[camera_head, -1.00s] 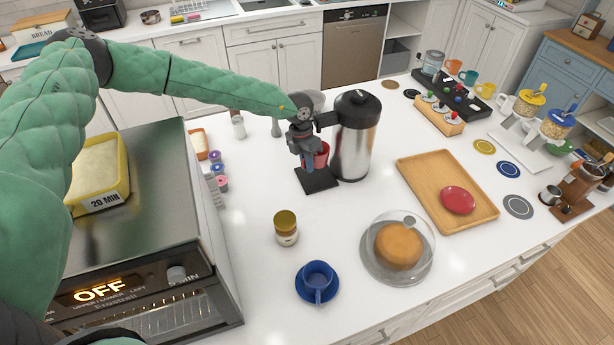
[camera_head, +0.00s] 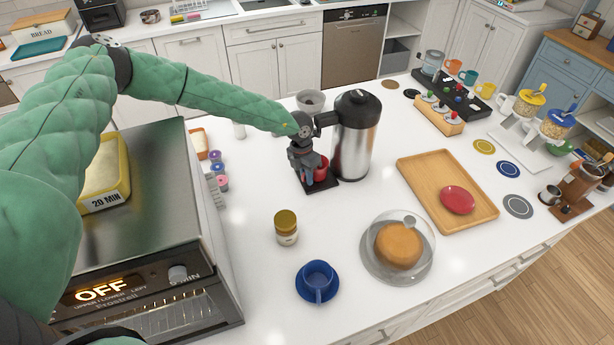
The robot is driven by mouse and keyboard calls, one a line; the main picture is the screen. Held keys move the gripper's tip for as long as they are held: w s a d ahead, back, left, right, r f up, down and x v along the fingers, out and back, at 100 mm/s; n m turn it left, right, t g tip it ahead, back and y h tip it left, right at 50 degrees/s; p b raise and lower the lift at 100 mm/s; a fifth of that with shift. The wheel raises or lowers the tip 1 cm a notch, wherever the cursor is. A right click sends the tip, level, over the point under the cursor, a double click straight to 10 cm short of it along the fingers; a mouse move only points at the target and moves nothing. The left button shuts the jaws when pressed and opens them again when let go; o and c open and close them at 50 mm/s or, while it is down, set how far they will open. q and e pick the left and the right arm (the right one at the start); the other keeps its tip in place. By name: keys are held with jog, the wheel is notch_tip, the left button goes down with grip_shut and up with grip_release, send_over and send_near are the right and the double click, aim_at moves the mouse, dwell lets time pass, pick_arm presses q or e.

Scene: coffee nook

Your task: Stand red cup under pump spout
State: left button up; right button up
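The red cup (camera_head: 322,168) is at the black pad (camera_head: 324,188) in front of the pump pot (camera_head: 352,152), a steel flask with a black top. The pot's black spout (camera_head: 326,119) points left, above the cup. My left gripper (camera_head: 311,178) points down at the cup's left side and appears shut on it. It hides much of the cup, so whether the base touches the pad is hard to tell. My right gripper is not in view.
A wooden tray (camera_head: 424,182) with a red plate lies right of the pot. The oven (camera_head: 150,235) fills the left.

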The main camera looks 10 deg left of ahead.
pick_arm(q)
jog(key=o, duration=0.4)
jog(key=shift+o, duration=0.2)
